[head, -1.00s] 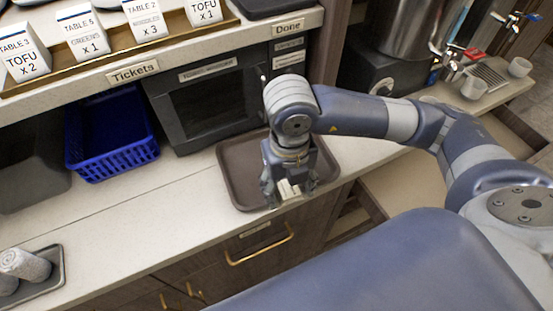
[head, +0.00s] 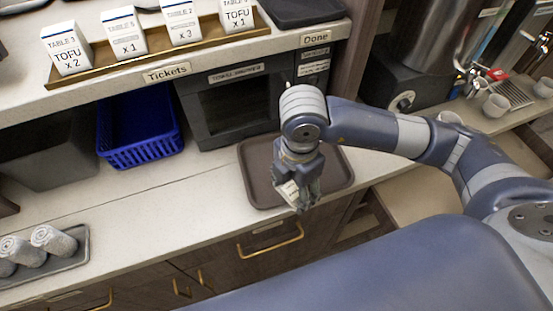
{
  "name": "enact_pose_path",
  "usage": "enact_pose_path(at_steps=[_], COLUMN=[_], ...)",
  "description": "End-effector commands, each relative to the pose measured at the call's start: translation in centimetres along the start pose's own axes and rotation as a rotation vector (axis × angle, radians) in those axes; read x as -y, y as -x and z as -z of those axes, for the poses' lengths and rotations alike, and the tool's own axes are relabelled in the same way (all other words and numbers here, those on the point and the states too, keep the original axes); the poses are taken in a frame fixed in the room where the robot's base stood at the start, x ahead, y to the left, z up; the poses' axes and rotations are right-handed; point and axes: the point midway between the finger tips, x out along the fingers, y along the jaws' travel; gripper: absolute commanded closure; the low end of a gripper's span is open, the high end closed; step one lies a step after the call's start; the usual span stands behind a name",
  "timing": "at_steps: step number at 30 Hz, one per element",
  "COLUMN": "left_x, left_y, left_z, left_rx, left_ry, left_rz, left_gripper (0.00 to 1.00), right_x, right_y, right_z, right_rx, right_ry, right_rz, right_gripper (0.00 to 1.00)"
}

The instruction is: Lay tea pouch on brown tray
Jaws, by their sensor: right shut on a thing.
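The brown tray (head: 336,172) lies on the counter in front of the dark oven-like box. My right gripper (head: 301,199) points down over the tray's left front part. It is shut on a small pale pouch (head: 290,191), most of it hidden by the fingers. I cannot tell whether the pouch touches the tray. My left gripper is not in view.
A tray of rolled towels (head: 70,262) sits at the left. The counter (head: 170,205) left of the brown tray is clear.

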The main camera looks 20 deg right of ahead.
Motion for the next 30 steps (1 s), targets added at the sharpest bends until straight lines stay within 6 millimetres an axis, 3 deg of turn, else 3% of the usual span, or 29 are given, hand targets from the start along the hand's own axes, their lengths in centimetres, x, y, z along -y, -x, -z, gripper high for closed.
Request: enact_pose_path(at_steps=[6, 12, 20, 25, 30], left_x=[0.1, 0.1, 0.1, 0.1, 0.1], left_y=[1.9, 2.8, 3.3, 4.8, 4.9], left_z=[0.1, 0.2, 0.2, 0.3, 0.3], left_rx=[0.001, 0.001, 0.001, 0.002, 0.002], left_ry=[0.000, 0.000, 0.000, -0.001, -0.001], left_rz=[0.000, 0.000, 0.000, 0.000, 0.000], left_gripper=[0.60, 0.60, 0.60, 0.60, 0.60], right_x=[-5.2, -8.6, -10.5, -10.5, -10.6], right_y=[-0.1, -0.6, -0.8, -3.3, -4.5], right_z=[-0.8, -1.3, -1.7, -1.7, -1.7], right_rx=[0.000, -0.001, 0.000, 0.000, 0.000], right_ry=[-0.002, 0.001, 0.002, 0.002, 0.003], right_rz=[0.001, 0.000, 0.000, 0.005, 0.000], right_gripper=[0.66, 0.66, 0.66, 0.66, 0.66])
